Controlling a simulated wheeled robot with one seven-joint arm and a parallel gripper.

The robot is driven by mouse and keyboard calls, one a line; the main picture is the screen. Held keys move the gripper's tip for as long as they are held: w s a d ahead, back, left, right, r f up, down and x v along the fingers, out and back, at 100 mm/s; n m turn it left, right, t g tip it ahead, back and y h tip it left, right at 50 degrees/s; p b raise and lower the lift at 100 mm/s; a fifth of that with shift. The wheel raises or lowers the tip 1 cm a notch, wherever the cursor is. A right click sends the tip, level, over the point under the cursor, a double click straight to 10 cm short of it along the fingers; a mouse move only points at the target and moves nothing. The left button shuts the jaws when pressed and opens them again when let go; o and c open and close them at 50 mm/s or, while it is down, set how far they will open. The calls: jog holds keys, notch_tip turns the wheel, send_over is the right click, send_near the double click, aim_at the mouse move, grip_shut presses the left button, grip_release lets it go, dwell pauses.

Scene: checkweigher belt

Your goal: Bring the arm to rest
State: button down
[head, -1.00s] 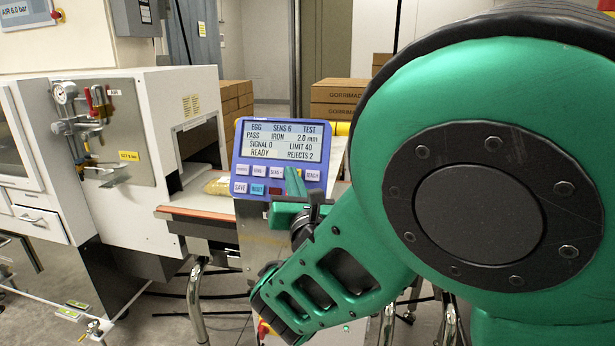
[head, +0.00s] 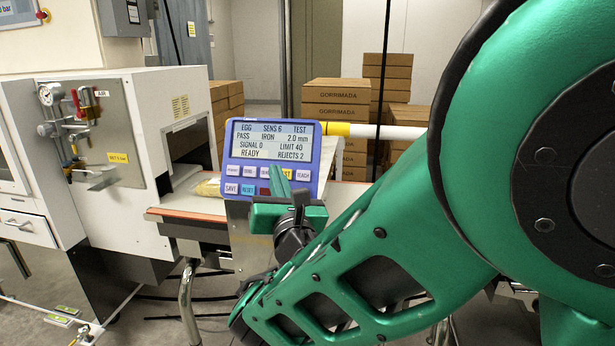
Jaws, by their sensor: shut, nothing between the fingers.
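My green arm fills the right side of the head view. My gripper (head: 279,184) is shut and empty, its fingers pointing up in front of the lower part of the blue control panel (head: 226,172). The fingers cover part of the panel's button rows; I cannot tell whether they touch it. The panel's screen reads EGG, SENS 6, TEST, PASS, IRON 2.0 mm, SIGNAL 0, LIMIT 40, READY, REJECTS 2. One button in the upper row is lit yellow, partly beside the fingers.
A white machine (head: 120,205) with a gauge plate (head: 115,160) stands at left. A conveyor belt (head: 195,205) runs out of its opening with a tan packet (head: 208,188) on it. Stacked cartons (head: 335,100) stand behind.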

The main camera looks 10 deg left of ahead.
jog(key=s+r, duration=0.2)
jog(key=s, duration=0.3)
jog(key=shift+s+a+r, duration=0.2)
jog(key=shift+a+r, duration=0.05)
jog(key=shift+r, duration=0.15)
dwell(0.5)
